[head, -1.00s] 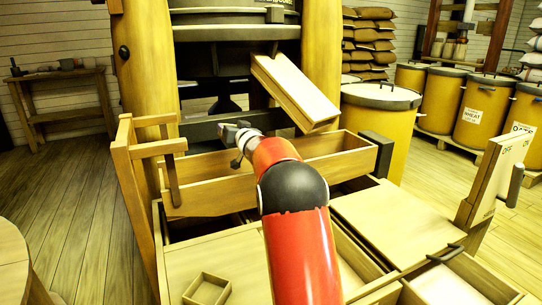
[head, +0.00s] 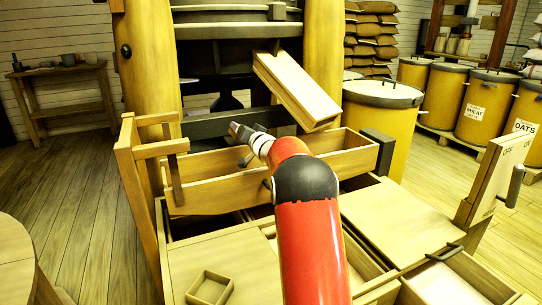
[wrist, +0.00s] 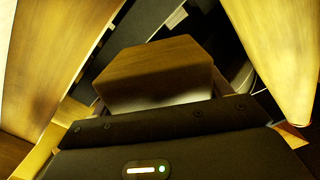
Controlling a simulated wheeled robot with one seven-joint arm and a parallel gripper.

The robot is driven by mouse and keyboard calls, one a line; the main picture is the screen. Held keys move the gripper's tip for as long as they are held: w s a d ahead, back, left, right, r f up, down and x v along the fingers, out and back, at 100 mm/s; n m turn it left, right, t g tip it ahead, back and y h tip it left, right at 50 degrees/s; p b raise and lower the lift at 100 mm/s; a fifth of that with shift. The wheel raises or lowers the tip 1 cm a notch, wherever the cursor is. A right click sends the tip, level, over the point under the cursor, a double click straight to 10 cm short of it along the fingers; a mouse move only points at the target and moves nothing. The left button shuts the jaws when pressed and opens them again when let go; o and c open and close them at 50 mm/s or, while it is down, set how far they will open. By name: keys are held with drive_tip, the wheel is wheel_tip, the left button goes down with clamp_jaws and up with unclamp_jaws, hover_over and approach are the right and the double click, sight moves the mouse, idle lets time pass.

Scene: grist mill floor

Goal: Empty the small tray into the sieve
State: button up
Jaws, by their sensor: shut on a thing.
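My gripper (head: 238,131) is over the long wooden trough (head: 330,163), seen small and partly hidden by my own arm. In the wrist view it is shut on a brown wooden block-like thing (wrist: 160,68). I cannot tell whether this is a tray or some other part, and its inside is hidden. A small square wooden tray (head: 208,288) lies upright on the bench at the front left. It looks empty and is apart from my gripper. I cannot make out a sieve mesh; the trough may be the sieve's box.
A tilted wooden chute (head: 297,90) hangs above the trough. A wooden frame (head: 150,150) stands at its left. Open drawers (head: 440,285) and a switch board (head: 495,180) are at the right. Yellow bins (head: 380,120) stand behind. The floor at left is clear.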

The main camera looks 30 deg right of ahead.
drive_tip(key=shift+d+f+m+p, duration=0.3)
drive_tip(key=shift+d+m, duration=0.2)
drive_tip(key=shift+d, duration=0.05)
drive_tip(key=shift+d+f+m+p, duration=0.4)
drive_tip(key=shift+d+f+m, duration=0.05)
drive_tip(key=shift+m, duration=0.35)
idle(0.4)
